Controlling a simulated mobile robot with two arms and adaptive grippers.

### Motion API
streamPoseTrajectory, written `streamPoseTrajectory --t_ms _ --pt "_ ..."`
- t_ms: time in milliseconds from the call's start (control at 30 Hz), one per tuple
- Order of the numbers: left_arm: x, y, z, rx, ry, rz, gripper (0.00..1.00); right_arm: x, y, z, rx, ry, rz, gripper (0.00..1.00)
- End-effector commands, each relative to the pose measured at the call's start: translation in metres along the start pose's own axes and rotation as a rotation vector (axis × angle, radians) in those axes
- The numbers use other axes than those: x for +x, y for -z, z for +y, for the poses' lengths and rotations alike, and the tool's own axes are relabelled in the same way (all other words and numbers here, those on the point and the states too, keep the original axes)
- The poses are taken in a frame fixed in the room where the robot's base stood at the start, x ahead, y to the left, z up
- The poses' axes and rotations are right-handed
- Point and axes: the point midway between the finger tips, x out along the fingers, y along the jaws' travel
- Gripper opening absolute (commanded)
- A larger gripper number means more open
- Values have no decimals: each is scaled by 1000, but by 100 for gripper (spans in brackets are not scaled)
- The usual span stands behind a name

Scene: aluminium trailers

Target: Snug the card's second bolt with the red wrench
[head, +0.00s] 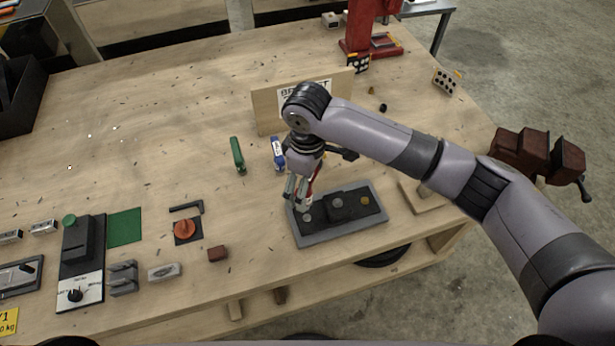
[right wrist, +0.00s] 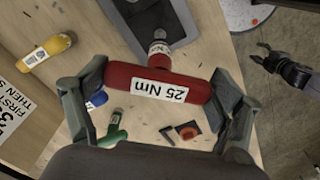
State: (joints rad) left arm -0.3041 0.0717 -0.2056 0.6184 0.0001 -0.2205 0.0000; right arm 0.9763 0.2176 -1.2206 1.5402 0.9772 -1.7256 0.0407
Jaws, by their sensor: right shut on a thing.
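My right gripper (head: 300,188) is shut on the red wrench (head: 315,178), above the left end of the grey tray (head: 300,238). In the right wrist view the wrench's red handle (right wrist: 120,76), labelled "25 Nm", lies across between my fingers. A dark plate in the tray has three round heads: a left silvery one (head: 307,217), a middle grey one (head: 337,202) and a right brass one (head: 364,199). I cannot tell whether the wrench touches the left one. The card (right wrist: 14,110) reads "FIRST" and "THEN". My left gripper (right wrist: 264,54) is open over the floor, right wrist view only.
A green tool (head: 238,155) and a blue tool (head: 278,153) stand left of my right gripper. A yellow tool (right wrist: 45,51) shows in the wrist view. An orange knob (head: 185,229) and a brown block (head: 218,254) lie left of the tray. The table's middle left is mostly clear.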

Motion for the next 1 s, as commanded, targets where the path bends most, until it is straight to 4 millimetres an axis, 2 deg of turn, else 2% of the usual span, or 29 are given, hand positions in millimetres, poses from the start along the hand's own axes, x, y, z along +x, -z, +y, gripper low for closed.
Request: streamPoseTrajectory --t_ms 267,1000 --pt "1 2 -14 -3 17 3 40 3 -1 0 2 -1 -2 36" --pt "9 4 -6 -1 7 7 40 46 -1 0 3 -1 -1 36"
